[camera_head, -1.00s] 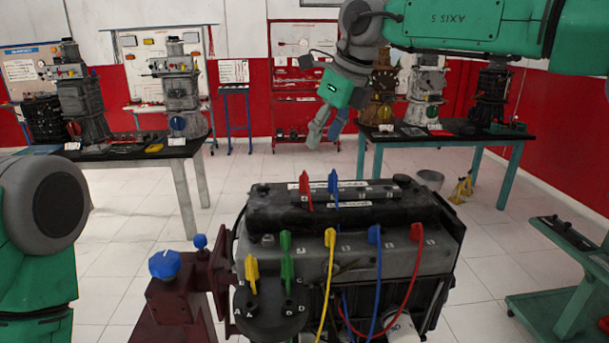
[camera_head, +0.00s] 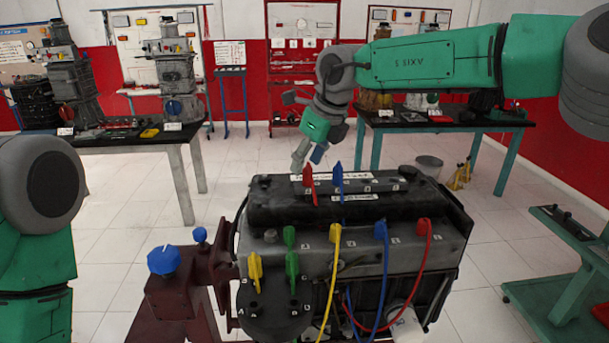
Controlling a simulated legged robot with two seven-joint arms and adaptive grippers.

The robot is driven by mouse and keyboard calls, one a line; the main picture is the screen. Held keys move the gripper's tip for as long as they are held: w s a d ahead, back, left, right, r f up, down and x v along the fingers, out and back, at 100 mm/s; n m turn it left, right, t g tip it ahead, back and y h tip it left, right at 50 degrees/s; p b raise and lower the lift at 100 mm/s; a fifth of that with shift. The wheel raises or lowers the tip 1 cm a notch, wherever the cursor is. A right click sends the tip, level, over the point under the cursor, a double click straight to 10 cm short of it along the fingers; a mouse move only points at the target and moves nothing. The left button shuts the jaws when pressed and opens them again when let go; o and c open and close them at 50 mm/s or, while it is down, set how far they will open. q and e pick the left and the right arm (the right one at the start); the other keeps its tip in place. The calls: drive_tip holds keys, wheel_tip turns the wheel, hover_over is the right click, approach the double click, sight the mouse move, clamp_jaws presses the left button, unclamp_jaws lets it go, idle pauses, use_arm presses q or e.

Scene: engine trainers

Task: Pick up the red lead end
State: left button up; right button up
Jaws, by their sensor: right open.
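A red lead end (camera_head: 308,181) stands upright on the top cover of the engine trainer (camera_head: 266,212), left of a blue lead end (camera_head: 338,178). Another red lead end (camera_head: 424,226) sits at the right of the lower front row, with a red lead hanging from it. My right gripper (camera_head: 308,155) is open and empty, pointing down just above and behind the upper red lead end. In the picture its fingers come close to that end; I cannot tell the exact gap. My left arm shows at the left edge, its gripper out of view.
Yellow (camera_head: 334,235), blue (camera_head: 380,230) and green (camera_head: 291,265) lead ends stand on the engine's front. A dark red stand with a blue knob (camera_head: 163,260) is at its left. Tables (camera_head: 183,140) with other engines stand behind. Tiled floor lies between.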

sight(308, 168)
drive_tip(key=x, duration=0.3)
drive_tip(key=shift+s+f+p, duration=0.15)
drive_tip(key=shift+f+p, duration=0.05)
drive_tip(key=shift+p, duration=0.1)
drive_tip(key=shift+d+f, duration=0.15)
drive_tip(key=shift+d, duration=0.85)
drive_tip(key=c, duration=0.6)
clamp_jaws()
drive_tip(key=shift+a, duration=0.7)
drive_tip(key=shift+d+r, duration=0.1)
drive_tip(key=shift+r, duration=0.4)
drive_tip(key=r, duration=0.4)
drive_tip(key=r+b, duration=0.1)
drive_tip(key=r, duration=0.4)
drive_tip(key=shift+a, duration=0.25)
use_arm(q)
drive_tip(key=shift+d, duration=0.1)
use_arm(e)
drive_tip(key=shift+d, duration=0.15)
